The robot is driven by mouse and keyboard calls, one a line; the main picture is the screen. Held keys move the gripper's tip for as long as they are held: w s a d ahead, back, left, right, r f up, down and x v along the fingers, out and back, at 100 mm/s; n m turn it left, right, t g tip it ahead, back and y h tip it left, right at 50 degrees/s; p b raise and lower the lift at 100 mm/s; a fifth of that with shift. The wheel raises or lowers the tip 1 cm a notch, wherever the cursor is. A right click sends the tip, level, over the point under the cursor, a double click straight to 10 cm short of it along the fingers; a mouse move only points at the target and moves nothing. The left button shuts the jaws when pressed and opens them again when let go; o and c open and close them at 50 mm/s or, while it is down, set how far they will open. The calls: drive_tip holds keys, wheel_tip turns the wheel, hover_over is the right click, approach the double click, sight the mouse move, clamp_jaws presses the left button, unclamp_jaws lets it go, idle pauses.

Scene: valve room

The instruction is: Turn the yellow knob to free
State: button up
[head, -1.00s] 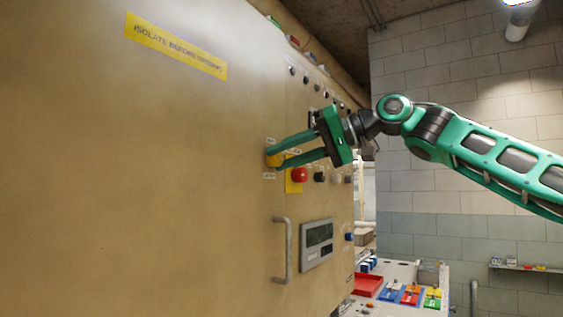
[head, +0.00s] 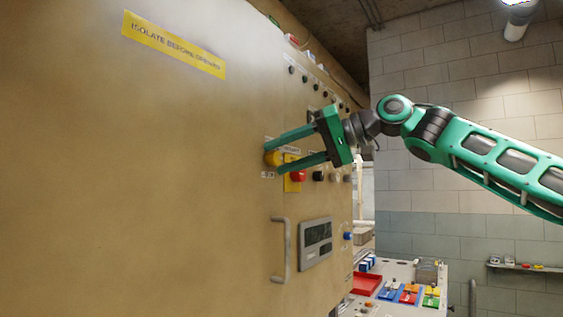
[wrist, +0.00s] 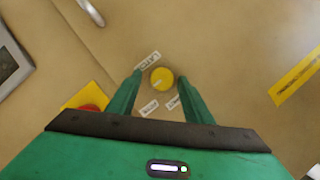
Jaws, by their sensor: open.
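The yellow knob (head: 272,158) is on the tan cabinet front; it also shows in the wrist view (wrist: 162,78) as a round yellow cap with a short pale mark toward its lower left. Small white labels surround it: one reading LATCH (wrist: 149,61) at its upper left and two below, too small to read surely. My gripper (head: 274,161) is open, its two green fingers on either side of the knob. In the wrist view a gap shows between the knob and each finger.
A red button (head: 298,176) on a yellow plate sits close to the lower finger. More buttons line the panel to the right. A handle (head: 280,250) and a display (head: 316,242) are below. A bench (head: 400,272) with coloured items stands beyond.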

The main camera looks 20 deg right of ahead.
drive_tip(key=v, duration=1)
drive_tip(key=shift+d, duration=0.3)
drive_tip(key=shift+s, duration=0.1)
drive_tip(key=s+d+f+m+g+h, duration=0.1)
drive_tip(key=s+f+h, duration=0.2)
drive_tip(key=f, duration=0.8)
drive_tip(key=s+d+f+m+g+h, duration=0.1)
drive_tip(key=s+d+f+m+h, duration=0.15)
drive_tip(key=f, duration=0.95)
drive_tip(key=s+d+f+m+g+h, duration=0.1)
drive_tip(key=s+f+h, duration=0.3)
drive_tip(key=f, duration=0.7)
drive_tip(key=s+d+f+m+g+h, duration=0.1)
drive_tip(key=s+d+f+g, duration=0.1)
drive_tip(key=s+f, duration=0.6)
drive_tip(key=s+d+f+m+g+h, duration=0.1)
drive_tip(key=s+f+g, duration=0.3)
drive_tip(key=s+f, duration=0.4)
wheel_tip(320, 180, down, 6)
drive_tip(key=shift+s+d+f+m, duration=0.15)
drive_tip(key=shift+s+d+m, duration=0.25)
drive_tip(key=shift+d, duration=0.25)
